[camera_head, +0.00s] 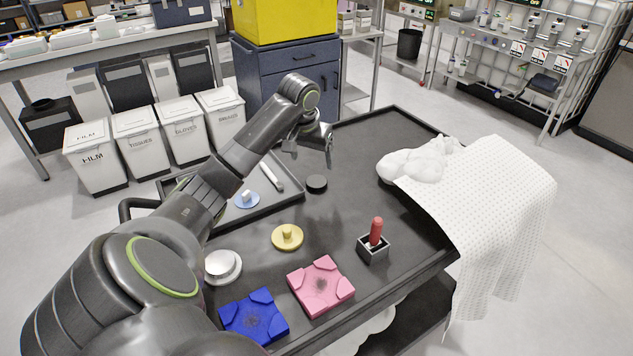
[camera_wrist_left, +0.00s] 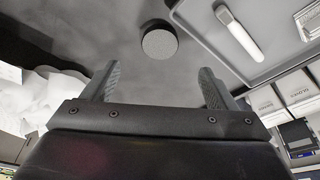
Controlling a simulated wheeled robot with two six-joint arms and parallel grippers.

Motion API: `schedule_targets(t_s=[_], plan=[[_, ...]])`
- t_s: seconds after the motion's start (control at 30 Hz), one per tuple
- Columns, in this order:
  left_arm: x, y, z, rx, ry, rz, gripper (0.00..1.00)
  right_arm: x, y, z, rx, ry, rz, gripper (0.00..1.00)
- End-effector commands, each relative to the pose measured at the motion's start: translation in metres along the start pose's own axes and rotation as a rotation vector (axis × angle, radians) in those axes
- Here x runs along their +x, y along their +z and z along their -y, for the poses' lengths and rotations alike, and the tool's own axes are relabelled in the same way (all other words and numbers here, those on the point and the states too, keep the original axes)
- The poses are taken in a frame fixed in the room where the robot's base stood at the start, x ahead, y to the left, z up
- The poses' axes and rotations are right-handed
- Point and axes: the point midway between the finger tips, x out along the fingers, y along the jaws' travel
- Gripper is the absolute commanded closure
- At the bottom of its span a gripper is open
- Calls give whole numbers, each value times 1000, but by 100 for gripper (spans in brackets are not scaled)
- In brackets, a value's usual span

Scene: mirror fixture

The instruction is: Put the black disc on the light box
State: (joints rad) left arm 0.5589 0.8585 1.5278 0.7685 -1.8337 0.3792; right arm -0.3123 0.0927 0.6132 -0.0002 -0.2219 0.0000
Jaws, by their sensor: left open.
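The black disc (camera_head: 316,184) lies flat on the dark cart top, just right of the grey tray; it also shows in the left wrist view (camera_wrist_left: 159,43), beyond and between the fingers. My left gripper (camera_head: 310,158) is open and empty above the cart, close to the disc and apart from it. Its spread fingers show in the left wrist view (camera_wrist_left: 158,75). Two square, notched boxes lie at the near edge: a lighter pink one (camera_head: 321,287) and a dark blue one (camera_head: 254,317). Both have a dark centre mark. My right gripper does not show.
A yellow disc (camera_head: 287,237), a white round piece (camera_head: 222,266) and a small holder with a red-handled tool (camera_head: 373,247) stand on the cart. The tray (camera_head: 266,207) holds a blue knobbed piece (camera_head: 247,199) and a silver tool. White cloth (camera_head: 490,205) covers the right corner.

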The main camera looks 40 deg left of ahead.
Motion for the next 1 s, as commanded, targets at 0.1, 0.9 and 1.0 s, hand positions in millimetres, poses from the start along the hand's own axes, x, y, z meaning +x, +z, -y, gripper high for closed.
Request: schedule_targets(t_s=[0.1, 0.9, 1.0], plan=[[23, 1, 0, -1, 1, 4, 20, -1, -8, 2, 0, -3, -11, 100], [92, 1, 0, 1, -1, -1, 20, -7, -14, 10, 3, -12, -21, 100], [92, 1, 0, 1, -1, -1, 22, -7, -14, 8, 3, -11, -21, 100]])
